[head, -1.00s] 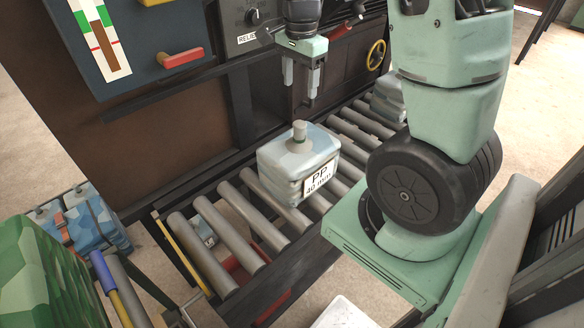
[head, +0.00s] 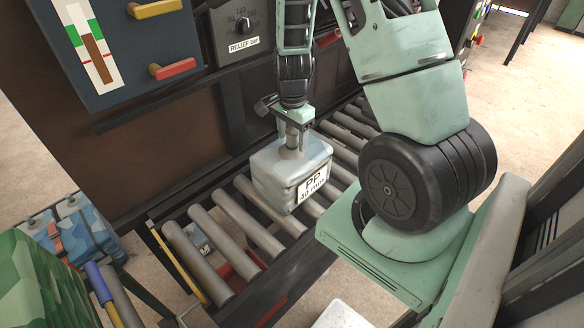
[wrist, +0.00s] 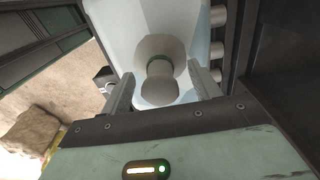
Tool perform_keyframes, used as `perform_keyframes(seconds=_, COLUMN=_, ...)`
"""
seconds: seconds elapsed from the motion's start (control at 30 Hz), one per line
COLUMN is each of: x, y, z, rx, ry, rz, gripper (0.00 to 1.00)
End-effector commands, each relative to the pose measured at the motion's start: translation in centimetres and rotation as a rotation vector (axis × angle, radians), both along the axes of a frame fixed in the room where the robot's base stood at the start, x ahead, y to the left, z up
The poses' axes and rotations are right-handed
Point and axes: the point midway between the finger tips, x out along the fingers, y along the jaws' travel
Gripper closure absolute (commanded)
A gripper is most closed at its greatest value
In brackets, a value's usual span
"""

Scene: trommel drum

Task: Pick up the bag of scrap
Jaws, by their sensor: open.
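The bag of scrap (head: 275,180) is a pale blue-white block-shaped bag with a label reading "PP 40 mm". It sits upright on the roller conveyor (head: 218,228). A tied neck stands up from its top; in the wrist view the neck (wrist: 159,70) shows a green band and a rounded knob. My gripper (head: 295,146) is right above the bag, pointing down. In the wrist view my gripper's fingers (wrist: 162,85) are apart, one on each side of the neck, with a gap visible on both sides. In the head view the fingers partly hide the neck.
Blue patterned bags (head: 80,225) lie at the left. A green patterned bag (head: 40,285) is at lower left. Several rollers left of the bag are bare.

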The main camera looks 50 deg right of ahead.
Motion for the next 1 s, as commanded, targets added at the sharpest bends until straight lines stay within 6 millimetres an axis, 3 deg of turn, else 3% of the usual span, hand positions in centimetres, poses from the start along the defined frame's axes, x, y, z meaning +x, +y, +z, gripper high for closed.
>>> perform_keyframes(seconds=0.13, x=-0.02, y=0.00, z=-1.20, rx=0.000, ry=0.000, rz=-0.001, gripper=0.38)
perform_keyframes(seconds=0.37, x=0.03, y=0.02, z=-1.37, rx=0.000, ry=-0.002, rz=0.001, gripper=0.38)
perform_keyframes(seconds=0.47, x=0.03, y=0.02, z=-1.36, rx=0.000, ry=-0.001, rz=0.001, gripper=0.60)
perform_keyframes(seconds=0.6, x=0.02, y=0.02, z=-1.35, rx=0.000, ry=-0.001, rz=0.001, gripper=0.99)
perform_keyframes(seconds=1.0, x=0.12, y=-0.03, z=-0.42, rx=-0.002, ry=-0.004, rz=0.001, gripper=1.00)
